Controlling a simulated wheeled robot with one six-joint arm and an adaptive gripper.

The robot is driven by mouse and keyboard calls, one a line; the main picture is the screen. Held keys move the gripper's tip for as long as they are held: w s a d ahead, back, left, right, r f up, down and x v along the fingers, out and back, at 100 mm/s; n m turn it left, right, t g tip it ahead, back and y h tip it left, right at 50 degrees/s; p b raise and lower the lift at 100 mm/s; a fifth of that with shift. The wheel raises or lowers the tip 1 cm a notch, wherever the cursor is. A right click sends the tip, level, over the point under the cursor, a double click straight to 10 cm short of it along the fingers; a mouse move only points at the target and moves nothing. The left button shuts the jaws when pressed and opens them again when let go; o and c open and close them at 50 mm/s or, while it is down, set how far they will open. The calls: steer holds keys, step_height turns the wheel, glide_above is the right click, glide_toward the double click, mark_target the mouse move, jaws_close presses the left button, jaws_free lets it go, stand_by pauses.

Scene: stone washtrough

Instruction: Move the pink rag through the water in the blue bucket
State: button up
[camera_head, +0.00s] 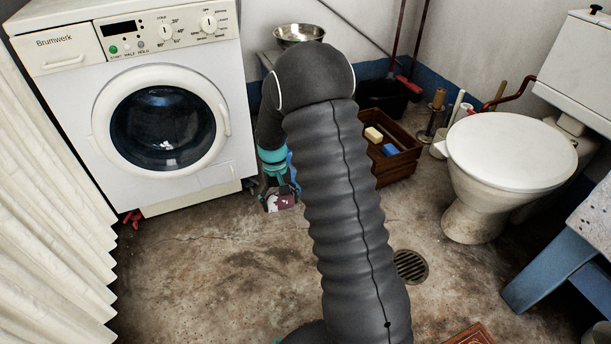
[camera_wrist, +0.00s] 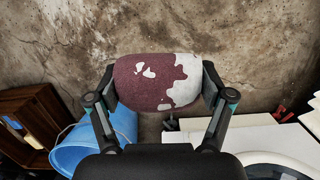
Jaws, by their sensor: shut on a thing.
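My gripper (camera_wrist: 158,80) is shut on the pink rag (camera_wrist: 140,88), a dull mauve cloth with white patches, pinched between the two fingers. In the head view, my gripper (camera_head: 281,188) hangs low beside the washing machine, and a bit of the rag (camera_head: 286,202) shows below it. The blue bucket (camera_wrist: 95,143) is at the lower left of the wrist view, partly hidden by my left finger. The rag appears outside the bucket. The water inside cannot be seen. In the head view my arm hides most of the bucket.
A white washing machine (camera_head: 175,180) stands left of my gripper. A wooden crate (camera_head: 402,168) with a yellow block (camera_head: 373,134) and a blue block (camera_head: 390,150) is to the right. A toilet (camera_head: 510,150) stands further right. The floor in front is open, with a drain (camera_head: 411,266).

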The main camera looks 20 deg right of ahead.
steer(key=shift+s+a, duration=0.25)
steer(key=shift+s, duration=0.7)
steer(key=shift+s+a, duration=0.25)
steer(key=shift+s, duration=0.65)
steer(key=shift+s+a, duration=0.25)
steer(key=shift+s, duration=0.7)
steer(key=shift+w+d, duration=0.25)
steer(key=shift+w, duration=0.75)
steer(key=shift+w+d, duration=0.25)
steer(key=shift+w, duration=0.7)
steer(key=shift+w+d, duration=0.25)
steer(key=shift+w, duration=0.75)
steer(key=shift+s, duration=0.15)
steer(key=s, duration=0.2)
steer(key=s+a, duration=0.1)
steer(key=s, duration=0.2)
steer(key=shift+s+a, duration=0.25)
steer(key=shift+s, duration=0.05)
steer(key=shift+w, duration=0.1)
steer(key=shift+w+d+p, duration=0.1)
steer(key=shift+w+d, duration=0.15)
steer(key=shift+w, duration=0.7)
steer(key=shift+w+d+p, duration=0.15)
steer(key=shift+w+d, duration=0.1)
steer(key=shift+w, duration=0.7)
steer(key=shift+w+d+p, duration=0.1)
steer(key=shift+w+d, duration=0.15)
steer(key=shift+w, duration=0.7)
